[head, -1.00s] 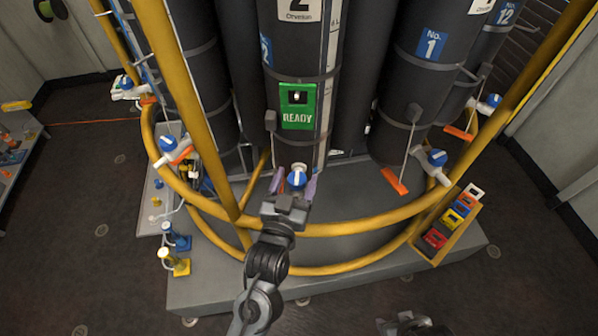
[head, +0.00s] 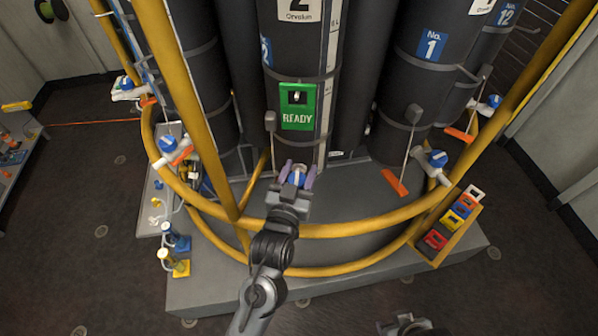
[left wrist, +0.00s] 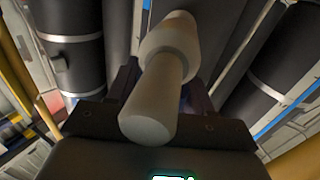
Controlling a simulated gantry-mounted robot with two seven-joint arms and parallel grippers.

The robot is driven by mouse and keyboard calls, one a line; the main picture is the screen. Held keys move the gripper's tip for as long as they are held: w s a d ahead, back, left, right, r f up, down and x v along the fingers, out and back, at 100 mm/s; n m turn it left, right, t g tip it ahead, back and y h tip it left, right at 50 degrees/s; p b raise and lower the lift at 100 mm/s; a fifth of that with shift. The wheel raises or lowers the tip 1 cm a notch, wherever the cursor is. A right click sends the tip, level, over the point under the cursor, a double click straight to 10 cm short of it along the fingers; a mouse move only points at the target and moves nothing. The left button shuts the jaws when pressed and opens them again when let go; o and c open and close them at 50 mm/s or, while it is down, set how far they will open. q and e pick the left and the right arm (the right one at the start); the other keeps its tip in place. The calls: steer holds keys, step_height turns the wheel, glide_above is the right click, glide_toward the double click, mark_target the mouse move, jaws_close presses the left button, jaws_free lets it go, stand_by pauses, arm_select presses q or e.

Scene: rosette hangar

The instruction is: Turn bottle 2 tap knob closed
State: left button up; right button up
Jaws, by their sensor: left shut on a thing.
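Bottle 2 (head: 297,45) is the dark cylinder at the centre of the head view, with a green READY sign (head: 298,106) on its front. Its tap knob (head: 296,177), blue with a white bar, sits low on the bottle. My left gripper (head: 297,179) is shut on the knob, with a purple finger on each side. In the left wrist view the white tap spout (left wrist: 152,112) fills the middle and hides most of the knob between the dark fingers. Part of my right gripper (head: 408,325) shows at the bottom edge of the head view; its fingers are unclear.
A yellow rail (head: 345,229) curves around the bottles, with my left arm passing over it. Bottle 1 (head: 420,80) stands to the right, with its own blue-knobbed tap (head: 437,159). A rack of coloured tags (head: 452,222) stands at the right. The grey plinth (head: 345,284) is clear in front.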

arm_select(q)
steer(key=shift+h, duration=0.3)
steer(key=m+g+h+p, duration=0.1)
steer(key=m+h+p, duration=0.1)
steer(key=m+g+h+p, duration=0.1)
steer(key=m+g+h, duration=0.1)
steer(key=h, duration=0.1)
steer(key=shift+s+d+r+p, duration=0.1)
steer(key=shift+d+r+p, duration=0.05)
steer(key=shift+p, duration=0.2)
steer(key=m+g+h+p, duration=0.1)
steer(key=m+g+h, duration=0.2)
steer(key=shift+s+d, duration=0.1)
steer(key=shift+d, duration=0.05)
steer(key=shift+s+d+m+g+h, duration=0.1)
steer(key=shift+m+g+h, duration=0.6)
steer(key=shift+g+h, duration=0.15)
steer(key=shift+s+d+f+m+g+h, duration=0.1)
steer(key=shift+m+g+h, duration=0.35)
steer(key=shift+g, duration=0.3)
steer(key=shift+s+f+m+g+h, duration=0.1)
steer(key=shift+m+g+h, duration=0.1)
steer(key=shift+m+g, duration=0.45)
steer(key=shift+g, duration=0.25)
steer(key=o, duration=1)
steer(key=shift+d, duration=0.1)
steer(key=shift+c, duration=0.2)
